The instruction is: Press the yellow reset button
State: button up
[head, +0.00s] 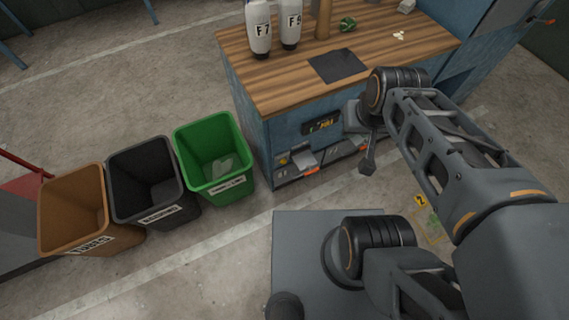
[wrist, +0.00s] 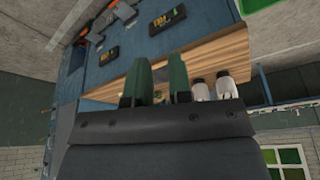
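The bench (head: 285,92) has a blue front with a dark panel bearing yellow marks (head: 321,124). A dark panel with yellow marks also shows in the wrist view (wrist: 168,19). A small yellow spot (head: 282,161) sits low at the left of the bench front. I cannot tell which yellow patch is the reset button. My gripper (wrist: 160,65) shows two green fingers held apart with nothing between them. In the head view the arm's end hangs in front of the bench front, apart from the panel and to its right.
Two white bottles (head: 259,28) and a dark mat (head: 338,66) are on the wooden top. Brown (head: 75,205), black (head: 150,180) and green (head: 212,160) bins stand on the floor left of the bench. Grey trays (head: 303,158) jut from the bench front.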

grip_shut()
dwell(1.3)
